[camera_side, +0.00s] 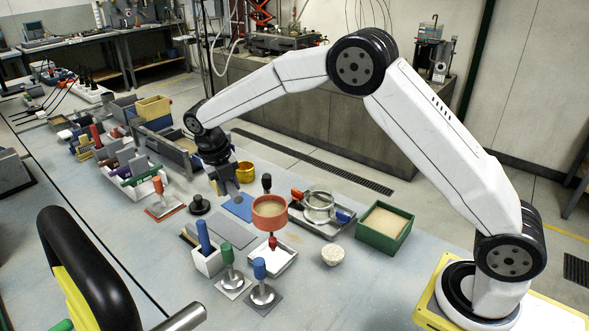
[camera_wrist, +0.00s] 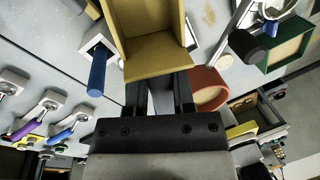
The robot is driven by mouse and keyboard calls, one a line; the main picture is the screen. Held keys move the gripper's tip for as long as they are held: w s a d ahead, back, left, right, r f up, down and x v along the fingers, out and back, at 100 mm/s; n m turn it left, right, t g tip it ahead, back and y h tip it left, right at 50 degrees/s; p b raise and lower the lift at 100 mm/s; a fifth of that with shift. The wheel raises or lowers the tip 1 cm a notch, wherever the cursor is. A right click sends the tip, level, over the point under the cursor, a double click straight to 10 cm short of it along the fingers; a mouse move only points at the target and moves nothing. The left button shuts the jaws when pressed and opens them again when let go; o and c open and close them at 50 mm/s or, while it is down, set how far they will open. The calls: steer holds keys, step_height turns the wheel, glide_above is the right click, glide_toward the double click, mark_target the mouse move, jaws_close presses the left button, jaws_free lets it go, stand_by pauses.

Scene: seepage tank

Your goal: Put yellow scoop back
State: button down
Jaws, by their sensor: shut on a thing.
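My gripper (camera_side: 225,185) points down over the bench, past the end of the grey tank. It is shut on the yellow scoop (camera_side: 245,171), which shows beside my fingers in the side view. In the wrist view the scoop (camera_wrist: 157,35) is an open, box-shaped yellow piece at the tips of my fingers (camera_wrist: 160,92). Its inside faces the camera and looks empty. My fingers hide the part they grip. The scoop looks raised above the bench, but I cannot tell the exact gap.
A red-rimmed sieve (camera_side: 270,212) stands close on the right, with a green sand tray (camera_side: 385,228) beyond it. A white holder with a blue handle (camera_side: 204,236) and tampers (camera_side: 262,288) stand in front. The long grey tank (camera_side: 172,150) and a tan box (camera_side: 153,107) are behind left.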

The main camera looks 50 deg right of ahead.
step_height(320, 180, down, 11)
steer(key=shift+r, duration=0.1)
stand_by(0.3)
steer(key=shift+f, duration=1.95)
steer(key=shift+f, duration=0.15)
steer(key=shift+c, duration=2.3)
jaws_free()
step_height(320, 180, up, 12)
steer(key=w+a, duration=0.1)
steer(key=a, duration=0.1)
